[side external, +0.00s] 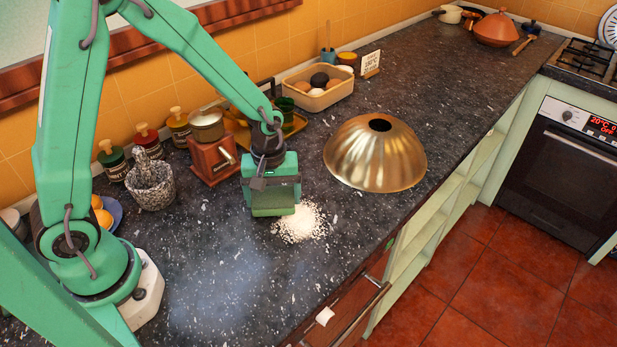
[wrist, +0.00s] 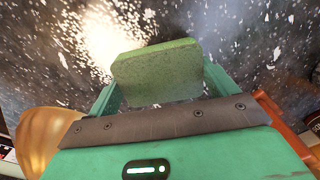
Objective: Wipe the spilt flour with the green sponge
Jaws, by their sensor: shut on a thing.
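The green sponge (wrist: 158,72) is between the two fingers of my gripper (wrist: 155,85) in the wrist view, and the gripper is shut on it. The spilt flour (side external: 302,222) is a white heap on the dark speckled counter, just right of my gripper (side external: 272,207) in the side view. In the wrist view the flour (wrist: 108,42) lies beyond the sponge to the upper left. The sponge's lower part (side external: 272,211) is at the left edge of the heap, low over the counter. I cannot tell whether it touches the counter.
A brass dome (side external: 376,155) stands right of and behind the flour. A coffee grinder (side external: 213,160), a stone mortar (side external: 151,187) and several jars line the wall to the left.

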